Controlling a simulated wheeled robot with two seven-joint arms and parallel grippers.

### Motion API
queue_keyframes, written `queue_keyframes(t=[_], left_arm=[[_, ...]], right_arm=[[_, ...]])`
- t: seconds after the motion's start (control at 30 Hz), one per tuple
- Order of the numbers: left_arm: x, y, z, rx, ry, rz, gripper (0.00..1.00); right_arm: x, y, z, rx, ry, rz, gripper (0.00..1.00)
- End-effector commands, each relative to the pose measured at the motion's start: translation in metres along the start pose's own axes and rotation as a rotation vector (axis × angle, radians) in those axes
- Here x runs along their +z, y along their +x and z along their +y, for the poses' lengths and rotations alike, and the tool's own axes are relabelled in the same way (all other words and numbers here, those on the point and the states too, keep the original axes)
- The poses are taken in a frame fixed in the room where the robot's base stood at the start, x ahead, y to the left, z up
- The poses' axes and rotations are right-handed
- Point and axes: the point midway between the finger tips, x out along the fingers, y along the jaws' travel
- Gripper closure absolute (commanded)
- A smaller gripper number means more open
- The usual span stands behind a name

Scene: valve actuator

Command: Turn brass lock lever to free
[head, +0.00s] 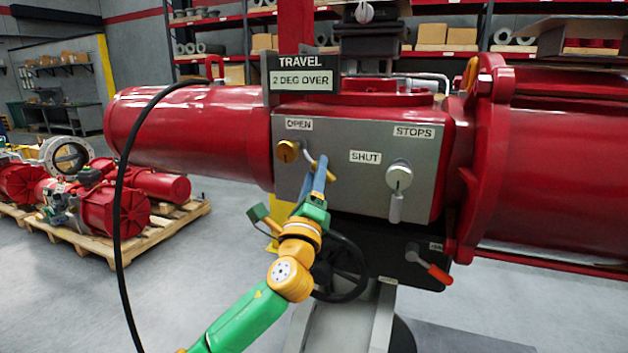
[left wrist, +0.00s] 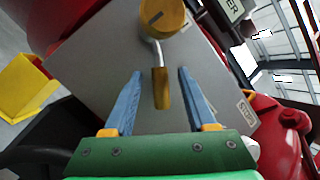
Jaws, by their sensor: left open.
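The brass lock lever has a round brass knob (head: 287,151) on the grey front plate of the red actuator, just under the OPEN label. In the left wrist view the knob (left wrist: 163,14) is at the top, and its brass-tipped handle (left wrist: 160,88) points down toward my gripper. My left gripper (head: 319,168) is at the plate, right of and below the knob. Its blue fingers (left wrist: 158,75) are open, one on each side of the handle, with gaps visible on both sides. In the head view, the fingers hide part of the handle. My right gripper is not in view.
A grey knob with a hanging lever (head: 398,178) sits right of the SHUT label. A red-handled lever (head: 435,270) and a black handwheel (head: 341,268) are lower down. The sign (head: 303,79) reads TRAVEL, 2 DEG OVER. A black cable (head: 121,215) hangs at left.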

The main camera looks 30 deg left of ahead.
Motion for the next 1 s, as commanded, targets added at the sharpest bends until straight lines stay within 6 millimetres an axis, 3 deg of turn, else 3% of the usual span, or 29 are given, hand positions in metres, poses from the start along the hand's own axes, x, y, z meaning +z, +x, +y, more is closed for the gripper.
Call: queue_keyframes(t=[0.3,0.4,1.0], left_arm=[[-0.003,-0.057,0.004,-0.002,0.0,0.003,0.44],[-0.002,-0.067,0.002,-0.002,0.0,0.002,0.44],[0.0,-0.069,0.0,-0.001,0.0,0.001,0.44]], right_arm=[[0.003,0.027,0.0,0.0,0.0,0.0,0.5],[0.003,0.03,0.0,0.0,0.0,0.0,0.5],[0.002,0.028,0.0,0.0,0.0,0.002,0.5]])
